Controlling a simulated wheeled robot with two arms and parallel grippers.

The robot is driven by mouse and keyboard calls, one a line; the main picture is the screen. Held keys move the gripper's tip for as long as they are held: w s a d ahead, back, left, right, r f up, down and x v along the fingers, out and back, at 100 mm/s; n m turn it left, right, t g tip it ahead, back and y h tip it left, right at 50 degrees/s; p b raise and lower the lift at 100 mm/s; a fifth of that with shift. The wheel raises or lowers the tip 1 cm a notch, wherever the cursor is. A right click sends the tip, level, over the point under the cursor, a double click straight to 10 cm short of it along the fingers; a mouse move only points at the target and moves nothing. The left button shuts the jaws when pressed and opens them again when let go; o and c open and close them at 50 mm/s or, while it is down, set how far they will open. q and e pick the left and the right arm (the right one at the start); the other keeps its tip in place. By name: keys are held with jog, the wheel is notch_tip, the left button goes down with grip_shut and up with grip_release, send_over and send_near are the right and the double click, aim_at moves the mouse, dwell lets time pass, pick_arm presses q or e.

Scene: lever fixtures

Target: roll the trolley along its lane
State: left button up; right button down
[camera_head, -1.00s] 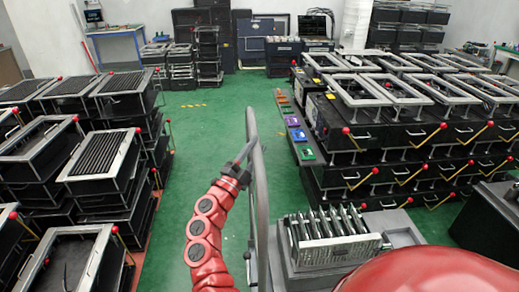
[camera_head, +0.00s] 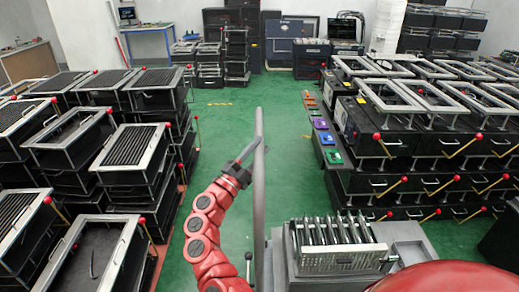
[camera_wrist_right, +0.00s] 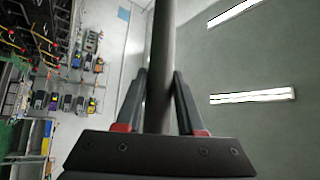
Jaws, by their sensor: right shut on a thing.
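A tall grey bar (camera_head: 259,215) stands upright in the middle of the head view, seemingly the trolley's handle. My right gripper (camera_head: 247,160) is at its upper part, at the end of my red arm. In the right wrist view the gripper (camera_wrist_right: 160,76) has a finger on each side of the dark bar (camera_wrist_right: 162,45) and is shut on it. A grey unit with a row of upright metal slats (camera_head: 338,262) is just right of the bar; I cannot tell how they join. The trolley's wheels are hidden. My left gripper is not in view.
More stacks with yellow, red-knobbed levers (camera_head: 430,185) line the right. Small coloured bins (camera_head: 326,138) edge the right side.

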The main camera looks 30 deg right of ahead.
jog(key=shift+r, duration=0.15)
jog(key=c, duration=0.5)
grip_release()
jog(key=shift+a, duration=0.1)
jog(key=shift+a+f, duration=0.3)
jog(key=shift+f, duration=0.05)
jog(key=b+v, duration=0.3)
jog(key=v, duration=1.3)
jog(key=shift+s+a, duration=0.15)
jog(key=shift+a, duration=0.15)
